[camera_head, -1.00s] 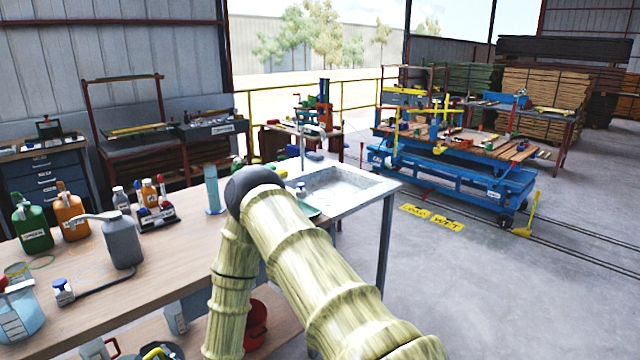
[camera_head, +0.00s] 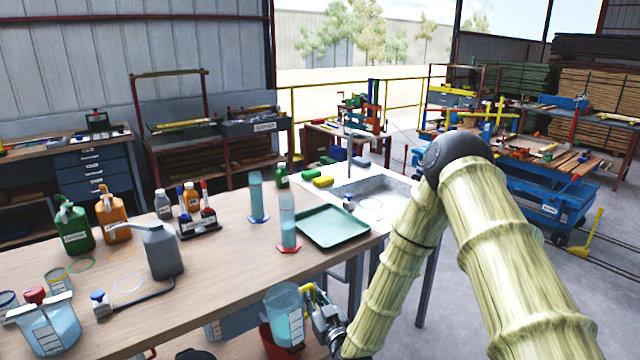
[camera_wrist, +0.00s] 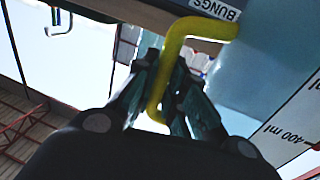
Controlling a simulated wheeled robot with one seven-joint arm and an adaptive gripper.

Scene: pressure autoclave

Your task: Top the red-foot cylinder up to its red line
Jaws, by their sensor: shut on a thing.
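The red-foot cylinder (camera_head: 288,222) stands upright on the wooden bench, left of the green tray, with pale blue liquid in it. Its red line is too small to make out. My gripper (camera_head: 322,312) is shut on the yellow handle (camera_wrist: 182,62) of a clear measuring jug (camera_head: 283,318). The jug holds blue liquid and hangs in front of the bench's near edge, below and apart from the cylinder. In the wrist view the handle lies between my fingers (camera_wrist: 168,95), and the jug wall (camera_wrist: 262,62) shows a 400 ml mark.
A blue-foot cylinder (camera_head: 257,197) stands close behind the red-foot one. The green tray (camera_head: 333,227) and sink (camera_head: 380,190) lie to the right. The bench's front middle is clear.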

